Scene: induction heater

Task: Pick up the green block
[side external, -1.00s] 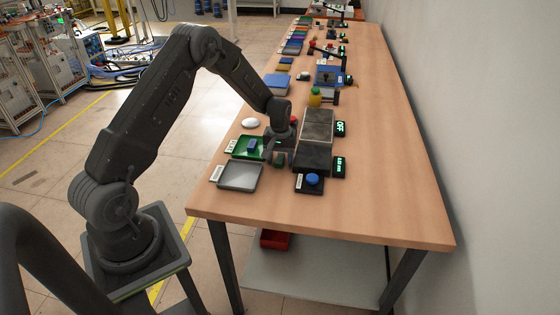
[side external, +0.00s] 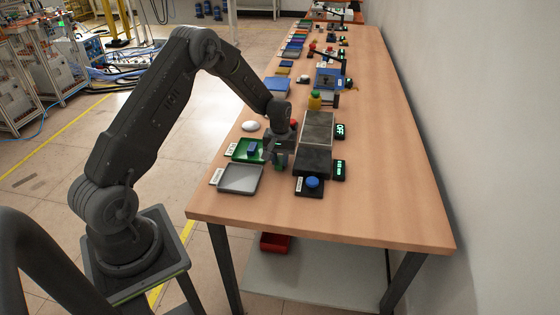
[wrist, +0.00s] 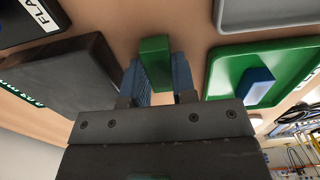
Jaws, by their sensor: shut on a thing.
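The green block (wrist: 155,62) is between the two fingers of my gripper (wrist: 160,80) in the wrist view, with its far end sticking out past the fingertips. My gripper is shut on it. In the side external view my gripper (side external: 277,156) is over the near part of the table, between the green tray and the dark block. The green block (side external: 280,160) shows there only as a small patch, partly covered by the fingers. I cannot tell exactly how far it is from the table top.
A green tray (side external: 236,154) with a blue block (side external: 252,147) lies left of my gripper. A grey tray (side external: 240,179) is nearer. A dark block (side external: 313,161) and a blue button (side external: 312,182) are to the right. A white dome (side external: 251,126) is behind.

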